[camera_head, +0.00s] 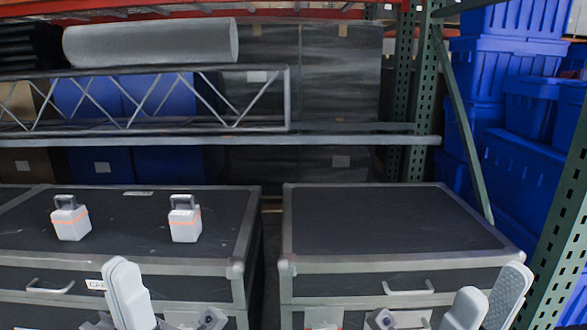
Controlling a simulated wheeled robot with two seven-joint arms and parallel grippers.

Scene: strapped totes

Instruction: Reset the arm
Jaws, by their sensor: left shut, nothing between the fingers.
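Two small white totes with orange straps and dark handles stand upright on the left black case (120,228). One is the left tote (70,222), the other the right tote (185,223). My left gripper (130,292) is low in the view, in front of the left case and nearer than the totes. Its fingers are together, with nothing held, and it is apart from both totes. My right gripper (487,304) is at the lower right, in front of the right case, with its fingers apart and nothing visible between them.
The right black case (390,222) has a bare top. A narrow gap separates the two cases. Behind them is a metal rack with a truss (150,100) and a grey roll (150,42). A green upright post (566,220) and stacked blue bins (510,70) stand at the right.

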